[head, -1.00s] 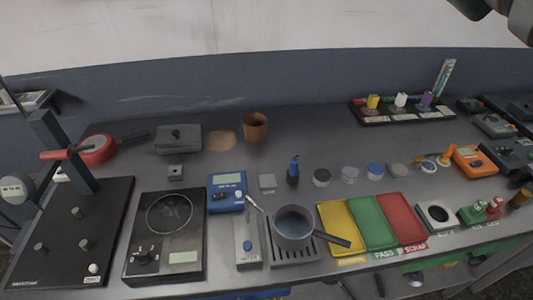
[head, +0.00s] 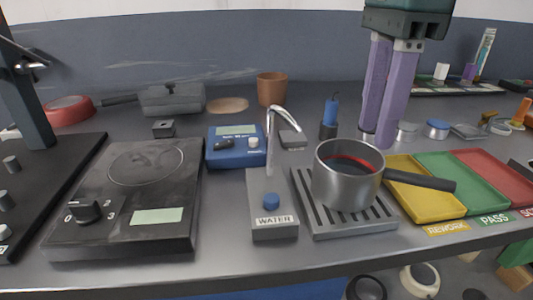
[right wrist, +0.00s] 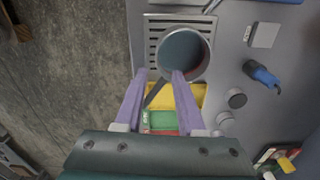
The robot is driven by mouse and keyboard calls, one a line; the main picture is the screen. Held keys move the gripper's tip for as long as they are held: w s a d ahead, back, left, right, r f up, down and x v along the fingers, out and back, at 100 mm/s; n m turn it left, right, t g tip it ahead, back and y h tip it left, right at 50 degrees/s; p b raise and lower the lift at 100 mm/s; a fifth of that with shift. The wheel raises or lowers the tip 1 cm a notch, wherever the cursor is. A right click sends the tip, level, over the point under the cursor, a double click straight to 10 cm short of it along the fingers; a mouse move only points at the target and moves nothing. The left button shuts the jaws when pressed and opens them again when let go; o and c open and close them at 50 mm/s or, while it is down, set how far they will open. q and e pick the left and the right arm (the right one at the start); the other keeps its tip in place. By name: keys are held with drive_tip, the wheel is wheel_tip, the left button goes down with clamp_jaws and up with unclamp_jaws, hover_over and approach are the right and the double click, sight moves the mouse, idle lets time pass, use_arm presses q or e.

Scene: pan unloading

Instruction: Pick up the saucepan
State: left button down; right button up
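The saucepan (head: 345,185) is a grey metal pot with a dark handle (head: 425,181) pointing right. It stands upright on the slotted drip tray (head: 350,222). A dark red curve shows inside it in the head view. My right gripper (head: 375,140) points down with two purple fingers, at the pan's far right side in the head view. In the right wrist view its fingers (right wrist: 160,75) are apart, with the saucepan (right wrist: 186,50) beyond them and the handle seen between them. Nothing is held. How high the fingertips are above the handle is unclear. My left gripper is not in view.
The water tap (head: 272,215) stands just left of the pan. Yellow (head: 415,195), green (head: 462,180) and red trays lie to the right, partly under the handle. A hotplate (head: 130,200) is at left. A blue-handled tool (head: 330,115) and small jars stand behind.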

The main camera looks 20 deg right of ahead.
sight(366, 179)
drive_tip(key=f, duration=0.8)
drive_tip(key=shift+s+f+p, duration=0.25)
drive_tip(key=shift+f+p, duration=0.05)
drive_tip(key=shift+f, duration=0.1)
clamp_jaws()
idle(1.0)
